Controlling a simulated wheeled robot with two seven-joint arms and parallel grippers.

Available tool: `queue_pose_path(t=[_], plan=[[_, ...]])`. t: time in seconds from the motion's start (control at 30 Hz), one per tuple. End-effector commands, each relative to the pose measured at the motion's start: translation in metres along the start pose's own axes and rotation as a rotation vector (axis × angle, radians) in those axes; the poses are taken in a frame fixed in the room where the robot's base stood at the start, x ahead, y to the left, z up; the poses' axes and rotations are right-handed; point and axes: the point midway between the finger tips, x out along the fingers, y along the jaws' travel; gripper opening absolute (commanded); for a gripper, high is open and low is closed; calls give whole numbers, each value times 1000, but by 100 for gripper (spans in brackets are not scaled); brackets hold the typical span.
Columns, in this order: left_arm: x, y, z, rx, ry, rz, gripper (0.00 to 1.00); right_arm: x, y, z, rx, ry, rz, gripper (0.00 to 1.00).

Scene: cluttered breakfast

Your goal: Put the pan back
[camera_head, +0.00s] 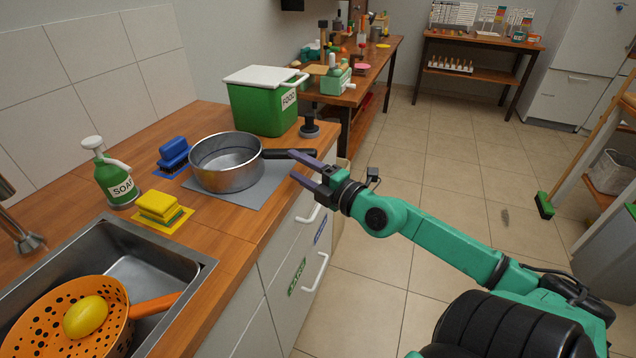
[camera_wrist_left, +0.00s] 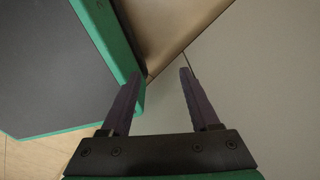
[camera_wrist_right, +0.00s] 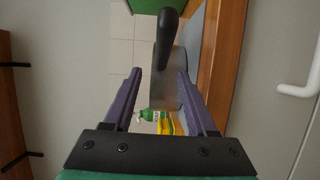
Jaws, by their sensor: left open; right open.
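The pan (camera_head: 228,163) is a steel saucepan with a black handle, standing upright on a grey mat (camera_head: 262,186) on the wooden counter. Its handle points right, toward the counter's edge. My right gripper (camera_head: 296,166) is open at the counter's edge, with its fingers close to the handle's end; nothing is gripped. In the right wrist view the black handle (camera_wrist_right: 167,38) lies ahead, above and between the two open fingers, with part of the pan's wall (camera_wrist_right: 166,92) behind it. My left gripper (camera_wrist_left: 158,98) is open and empty, seen only in its own wrist view, near a green-edged dark panel.
A green food bin (camera_head: 262,108) with a white lid stands behind the pan. A blue brush (camera_head: 173,153), soap bottle (camera_head: 112,175) and yellow sponge (camera_head: 160,207) stand left of it. The sink (camera_head: 150,270) holds an orange colander (camera_head: 45,325). Floor to the right is mostly clear.

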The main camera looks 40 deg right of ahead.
Motion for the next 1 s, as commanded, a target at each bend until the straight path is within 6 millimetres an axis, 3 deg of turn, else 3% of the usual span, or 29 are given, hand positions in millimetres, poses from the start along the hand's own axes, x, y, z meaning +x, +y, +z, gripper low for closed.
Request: queue_pose_path(t=[0.03,0.1,0.3,0.63,0.73,0.77,0.87,0.9,0.97,1.0], plan=[[14,0,1,0,0,0,62,-9,-9,0,8,-2,0,57],[23,0,2,0,0,0,62,-21,-9,0,7,-2,0,57],[38,0,3,1,0,0,62,-50,-4,0,7,-3,2,57],[38,0,3,1,1,0,62,-58,0,1,3,-3,1,57],[38,0,3,2,1,0,62,-57,-14,21,57,-46,-11,57],[38,0,3,2,1,0,62,-58,-23,33,90,-72,-18,57],[38,0,3,2,1,-1,62,-64,-78,88,257,-206,-60,57],[38,0,3,2,1,-1,62,-70,-109,110,337,-271,-83,57],[38,0,3,2,1,-1,62,-82,-160,136,452,-366,-124,57],[38,0,3,2,1,-1,62,-92,-195,149,524,-426,-156,57]])
